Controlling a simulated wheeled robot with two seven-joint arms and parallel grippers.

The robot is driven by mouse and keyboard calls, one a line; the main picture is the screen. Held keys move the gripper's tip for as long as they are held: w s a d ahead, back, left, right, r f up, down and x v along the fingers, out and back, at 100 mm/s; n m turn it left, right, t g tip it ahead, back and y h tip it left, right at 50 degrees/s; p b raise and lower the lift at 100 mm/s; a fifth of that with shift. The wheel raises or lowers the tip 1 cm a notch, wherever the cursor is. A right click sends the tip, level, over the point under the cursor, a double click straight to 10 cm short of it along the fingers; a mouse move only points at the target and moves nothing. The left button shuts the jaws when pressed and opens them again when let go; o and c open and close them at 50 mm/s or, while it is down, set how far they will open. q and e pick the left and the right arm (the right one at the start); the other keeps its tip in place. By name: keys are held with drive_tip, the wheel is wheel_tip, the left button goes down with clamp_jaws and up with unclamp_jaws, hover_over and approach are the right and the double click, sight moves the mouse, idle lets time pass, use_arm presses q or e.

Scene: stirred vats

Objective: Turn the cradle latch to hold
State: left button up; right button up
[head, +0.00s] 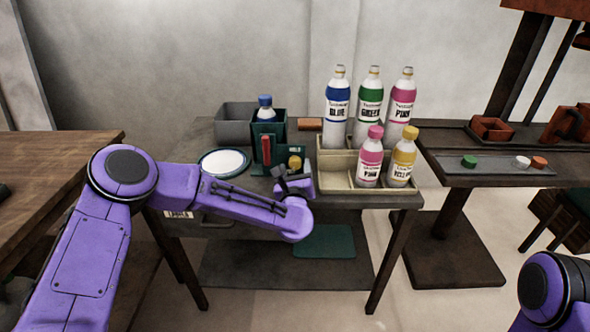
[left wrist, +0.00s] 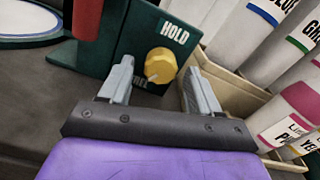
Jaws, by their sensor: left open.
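The cradle (head: 280,128) is a dark green stand on the table and holds a bottle with a blue cap (head: 265,108). Its latch is a yellow knob (left wrist: 160,65) on the green front plate, also visible in the head view (head: 295,162). A white HOLD label (left wrist: 174,32) sits above the knob. A second label below it is partly hidden. My left gripper (left wrist: 159,68) is open, with one finger on each side of the knob in the wrist view. I cannot tell whether either finger touches it. My right gripper is out of view.
A beige crate (head: 336,172) with pink and yellow bottles stands right of the cradle, with tall blue, green and pink bottles behind. A white round dish (head: 223,161) and a grey bin (head: 234,124) are to the left. A red upright piece (left wrist: 87,18) stands beside the plate.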

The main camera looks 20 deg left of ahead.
use_arm(q)
drive_tip(key=c, duration=1.1)
drive_tip(key=shift+o, duration=0.2)
